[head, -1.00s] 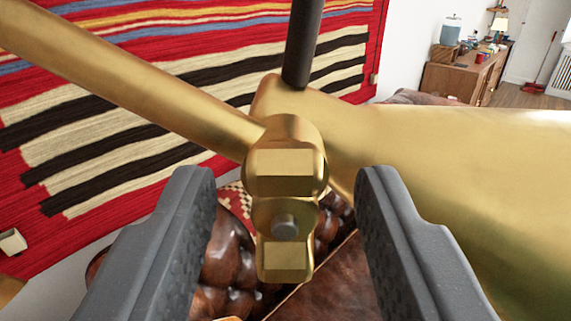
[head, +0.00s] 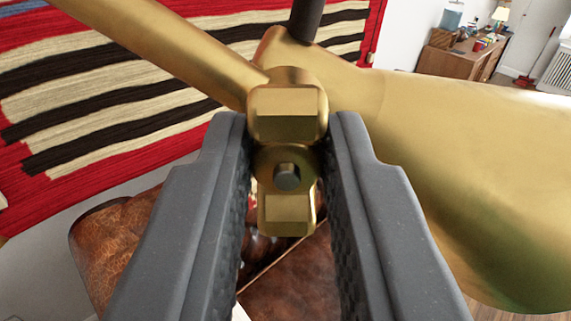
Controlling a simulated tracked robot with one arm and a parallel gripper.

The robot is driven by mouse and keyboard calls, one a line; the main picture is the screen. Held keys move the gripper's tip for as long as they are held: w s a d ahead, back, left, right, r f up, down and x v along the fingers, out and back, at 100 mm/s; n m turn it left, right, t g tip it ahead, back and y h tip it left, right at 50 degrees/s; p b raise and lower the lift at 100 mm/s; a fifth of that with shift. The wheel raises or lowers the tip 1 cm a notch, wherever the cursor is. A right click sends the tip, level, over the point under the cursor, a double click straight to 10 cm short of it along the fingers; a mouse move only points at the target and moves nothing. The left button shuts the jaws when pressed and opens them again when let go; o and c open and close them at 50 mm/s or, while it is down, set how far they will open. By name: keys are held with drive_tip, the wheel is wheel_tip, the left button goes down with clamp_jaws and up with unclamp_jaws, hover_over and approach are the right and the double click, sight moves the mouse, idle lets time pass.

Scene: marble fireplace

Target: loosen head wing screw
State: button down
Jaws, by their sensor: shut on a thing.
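The brass head wing screw (head: 287,208) is in the middle of the head view, with two blocky lobes and a grey round pin at its centre. It sits at the joint where a slanted brass rod (head: 165,45) meets a large brass lamp head (head: 470,160). My gripper (head: 288,135) is shut on the wing screw, with one dark grey finger on its left and one on its right. The upper lobe stands at the fingertips, and the lower lobe lies between the fingers. The screw's attachment behind is hidden.
A dark rod (head: 305,18) rises behind the joint. A striped red, black and cream rug (head: 110,105) hangs on the wall at left. Brown leather seating (head: 120,240) lies below. A wooden cabinet (head: 455,60) stands far off at right.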

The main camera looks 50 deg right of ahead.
drive_tip(key=n+p, duration=0.1)
drive_tip(key=n, duration=0.2)
drive_tip(key=shift+r+n+p, duration=0.2)
drive_tip(key=shift+n+p, duration=0.1)
drive_tip(key=shift+p, duration=0.05)
drive_tip(key=n+p, duration=0.4)
drive_tip(key=shift+a+r+n+p, duration=0.15)
drive_tip(key=shift+n+p, duration=0.15)
drive_tip(key=shift+p, duration=0.05)
drive_tip(key=n+p, duration=0.5)
drive_tip(key=p, duration=0.1)
drive_tip(key=shift+w+a+p, duration=0.1)
drive_tip(key=shift+p, duration=0.25)
drive_tip(key=n+p, duration=0.2)
drive_tip(key=p, duration=0.1)
drive_tip(key=shift+f+n, duration=0.3)
drive_tip(key=shift+n, duration=0.1)
drive_tip(key=shift+f+n+p, duration=0.15)
drive_tip(key=shift+n+p, duration=0.35)
drive_tip(key=shift+p, duration=0.15)
drive_tip(key=shift+f, duration=0.1)
drive_tip(key=c, duration=1.3)
unclamp_jaws()
